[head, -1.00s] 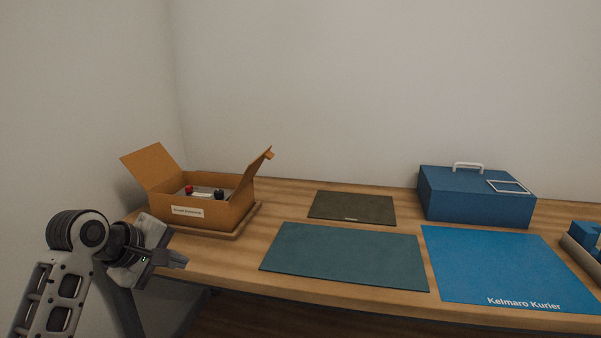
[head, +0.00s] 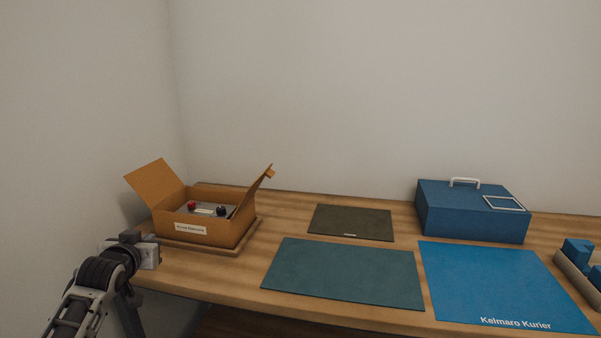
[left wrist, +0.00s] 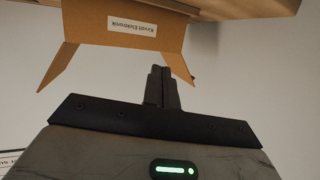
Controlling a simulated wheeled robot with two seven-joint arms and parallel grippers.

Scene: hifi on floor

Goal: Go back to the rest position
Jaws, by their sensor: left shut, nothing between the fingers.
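My left gripper (head: 130,238) is at the lower left in the head view, in front of the table's left end and apart from the cardboard box. In the left wrist view its two dark fingers (left wrist: 161,88) are pressed together with nothing between them. The open cardboard box (head: 206,232) stands on a wooden tray (head: 240,244) with its flaps up. A device with a red knob and a dark knob shows inside it. The box also shows in the left wrist view (left wrist: 115,30), appearing upside down beyond the fingers. My right gripper is not in view.
The wooden table (head: 215,280) carries a dark mat (head: 350,222), a teal mat (head: 343,273) and a blue mat (head: 500,285) lettered "Kelmaro Kurier". A blue case (head: 472,213) with a white handle stands behind. A tray with blue blocks (head: 578,250) is at the right edge. The mats are bare.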

